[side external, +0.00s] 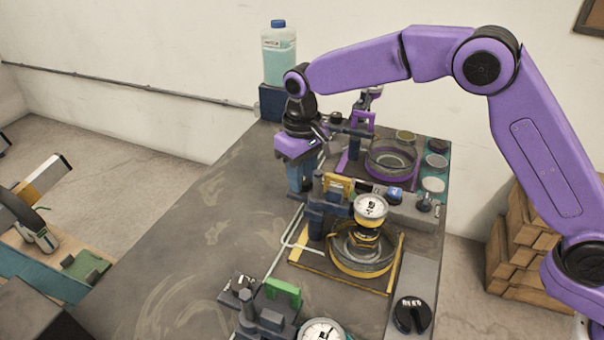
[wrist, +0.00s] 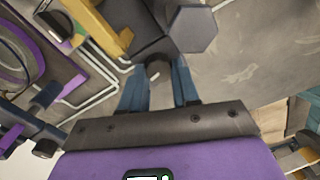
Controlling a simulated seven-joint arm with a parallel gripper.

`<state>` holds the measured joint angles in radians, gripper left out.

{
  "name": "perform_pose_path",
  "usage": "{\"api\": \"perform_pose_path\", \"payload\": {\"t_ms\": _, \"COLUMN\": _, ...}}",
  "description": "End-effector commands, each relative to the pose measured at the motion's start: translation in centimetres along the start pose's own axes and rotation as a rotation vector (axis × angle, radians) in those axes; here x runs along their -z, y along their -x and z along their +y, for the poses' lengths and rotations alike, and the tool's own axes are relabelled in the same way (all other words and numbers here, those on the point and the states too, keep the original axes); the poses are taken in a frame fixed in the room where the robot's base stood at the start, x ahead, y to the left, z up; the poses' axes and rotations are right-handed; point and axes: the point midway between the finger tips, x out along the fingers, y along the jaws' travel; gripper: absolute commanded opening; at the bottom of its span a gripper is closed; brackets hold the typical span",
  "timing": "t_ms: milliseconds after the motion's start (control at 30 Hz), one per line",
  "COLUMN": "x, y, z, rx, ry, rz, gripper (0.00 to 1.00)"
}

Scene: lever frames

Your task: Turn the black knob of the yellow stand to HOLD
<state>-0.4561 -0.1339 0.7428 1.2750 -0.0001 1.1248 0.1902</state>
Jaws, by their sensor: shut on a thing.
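The yellow stand (side external: 294,258) is on the grey bench, with a coil, a round dial (side external: 370,209) and a dark blue upright. My gripper (side external: 301,184) points down at the upright's back left side. In the wrist view, its blue fingers (wrist: 158,88) are on either side of a small dark knob (wrist: 157,70) with a pale end, at the edge of a dark block beside a yellow handle (wrist: 103,30). My gripper is shut on this knob. In the side view the knob is hidden by the gripper and upright. No HOLD mark is legible.
A purple stand (side external: 408,184) is behind, and a green-handled one (side external: 283,292) is in front. A grey box with small controls (side external: 425,204) and a large black dial knob (side external: 411,315) are to the right. The bench's left part (side external: 190,260) is clear.

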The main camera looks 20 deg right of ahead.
Motion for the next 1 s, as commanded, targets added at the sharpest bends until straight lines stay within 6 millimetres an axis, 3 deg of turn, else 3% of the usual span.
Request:
{"api": "perform_pose_path", "payload": {"t_ms": 33, "x": 0.1, "y": 0.2, "z": 0.0, "rx": 0.001, "ry": 0.001, "rz": 0.004, "gripper": 0.00}}
{"api": "perform_pose_path", "payload": {"t_ms": 67, "x": 0.1, "y": 0.2, "z": 0.0, "rx": 0.001, "ry": 0.001, "rz": 0.004, "gripper": 0.40}}
{"api": "perform_pose_path", "payload": {"t_ms": 367, "x": 0.0, "y": 0.1, "z": 0.0, "rx": 0.001, "ry": 0.002, "rz": 0.002, "gripper": 0.41}}
{"api": "perform_pose_path", "payload": {"t_ms": 533, "x": 0.1, "y": 1.3, "z": 0.0, "rx": 0.001, "ry": 0.002, "rz": 0.005, "gripper": 0.41}}
{"api": "perform_pose_path", "payload": {"t_ms": 1000, "x": 0.1, "y": 10.5, "z": 0.0, "rx": 0.002, "ry": 0.001, "rz": 0.008, "gripper": 0.41}}
